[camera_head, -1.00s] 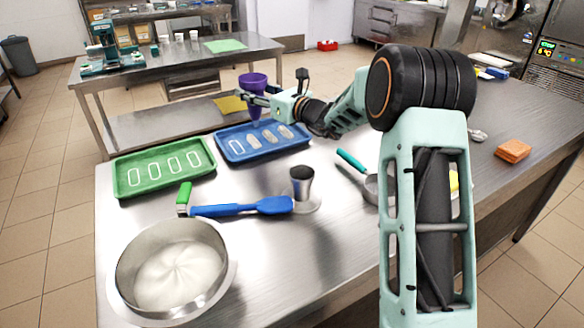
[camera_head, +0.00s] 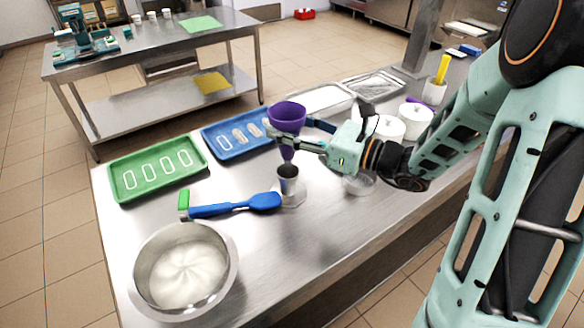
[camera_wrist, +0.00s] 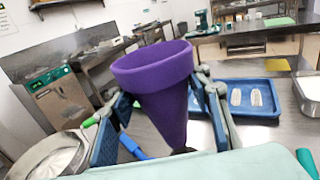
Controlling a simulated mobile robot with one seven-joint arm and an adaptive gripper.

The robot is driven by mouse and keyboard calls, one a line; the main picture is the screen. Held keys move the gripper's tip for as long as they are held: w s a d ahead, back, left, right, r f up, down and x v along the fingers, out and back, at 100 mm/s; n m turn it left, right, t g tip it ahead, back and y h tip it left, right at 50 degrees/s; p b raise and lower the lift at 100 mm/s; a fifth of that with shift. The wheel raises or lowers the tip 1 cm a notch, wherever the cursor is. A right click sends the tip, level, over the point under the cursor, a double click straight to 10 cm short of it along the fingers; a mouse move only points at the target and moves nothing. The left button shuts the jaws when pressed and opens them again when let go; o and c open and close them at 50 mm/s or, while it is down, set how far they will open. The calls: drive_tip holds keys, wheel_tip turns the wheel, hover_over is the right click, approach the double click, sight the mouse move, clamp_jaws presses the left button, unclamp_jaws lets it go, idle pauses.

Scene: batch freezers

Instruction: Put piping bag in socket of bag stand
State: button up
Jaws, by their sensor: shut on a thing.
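The purple piping bag (camera_head: 287,116) is a cone, wide end up, held by my gripper (camera_head: 284,143). In the wrist view the bag (camera_wrist: 157,95) stands upright between the two fingers, which are shut on it. In the wrist view the bag and fingers largely hide the stand.
A blue tray (camera_head: 210,143) and a green tray (camera_head: 118,184) lie at the back left. A blue spatula (camera_head: 225,209) lies left of the stand, and a steel bowl (camera_head: 229,265) of white cream stands in front. White lidded tubs (camera_head: 416,122) are behind my arm.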

sight(288, 154)
drive_tip(key=shift+w+f, duration=0.1)
drive_tip(key=shift+f, duration=4.05)
drive_tip(key=shift+b, duration=0.3)
drive_tip(key=shift+f, duration=0.3)
drive_tip(key=o, duration=1.1)
drive_tip(key=shift+r, duration=0.2)
drive_tip(key=shift+r, duration=0.25)
drive_tip(key=b+v, duration=0.1)
drive_tip(key=v, duration=1.1)
